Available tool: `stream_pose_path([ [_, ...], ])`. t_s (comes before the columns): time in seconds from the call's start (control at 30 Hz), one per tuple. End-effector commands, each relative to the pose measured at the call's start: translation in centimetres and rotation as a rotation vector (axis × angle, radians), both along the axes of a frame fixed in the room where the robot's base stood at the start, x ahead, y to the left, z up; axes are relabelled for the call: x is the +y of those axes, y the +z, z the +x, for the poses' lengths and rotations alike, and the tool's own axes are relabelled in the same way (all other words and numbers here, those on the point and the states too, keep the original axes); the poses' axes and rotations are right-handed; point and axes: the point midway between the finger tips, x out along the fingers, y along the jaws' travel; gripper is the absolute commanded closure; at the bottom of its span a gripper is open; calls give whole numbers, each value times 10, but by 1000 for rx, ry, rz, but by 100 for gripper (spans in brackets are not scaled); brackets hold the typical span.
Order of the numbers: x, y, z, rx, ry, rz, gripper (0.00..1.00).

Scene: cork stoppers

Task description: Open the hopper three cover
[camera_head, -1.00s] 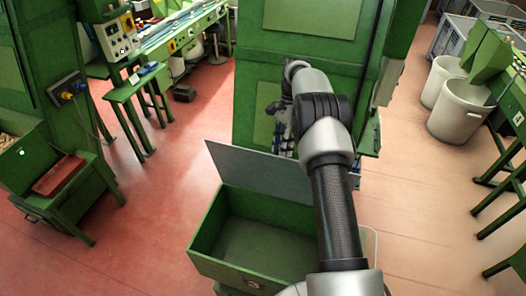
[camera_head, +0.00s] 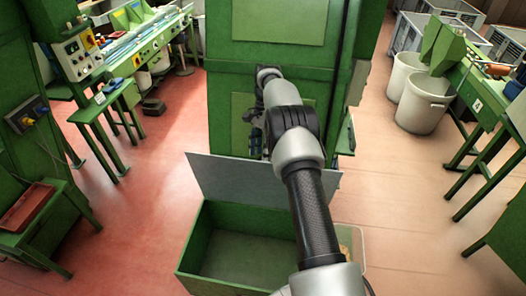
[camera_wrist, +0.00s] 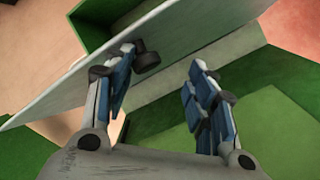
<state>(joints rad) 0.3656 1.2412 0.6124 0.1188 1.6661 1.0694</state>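The hopper is an open green box (camera_head: 190,250) at the lower middle of the head view, its visible inside looking empty. Its grey cover (camera_head: 225,178) stands raised along the far edge, tilted. The cover also shows in the wrist view as a pale plate (camera_wrist: 60,98) slanting across the upper left. My gripper (camera_head: 256,138) is just beyond the cover in the head view, partly hidden by my arm. In the wrist view my gripper (camera_wrist: 172,80) has its blue fingers apart, with nothing seen held between them. The left finger overlaps the cover; I cannot tell whether they touch.
A tall green cabinet (camera_head: 265,65) stands close behind the hopper. Green workbenches (camera_head: 150,62) are at the upper left. White bins (camera_head: 425,105) and a green table (camera_head: 490,135) are at the right. Red floor (camera_head: 130,215) is clear left of the hopper.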

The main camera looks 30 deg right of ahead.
Motion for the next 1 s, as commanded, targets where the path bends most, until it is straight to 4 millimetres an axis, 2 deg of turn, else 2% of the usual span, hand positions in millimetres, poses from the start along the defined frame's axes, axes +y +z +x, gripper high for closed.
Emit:
stream_pose_path([
  [0.03, -4, -20, -5, 14, 4, -3, 59],
  [0.13, -4, -20, -5, 14, 4, -3, 54],
  [1.0, 2, -12, -1, 5, 1, 3, 54],
])
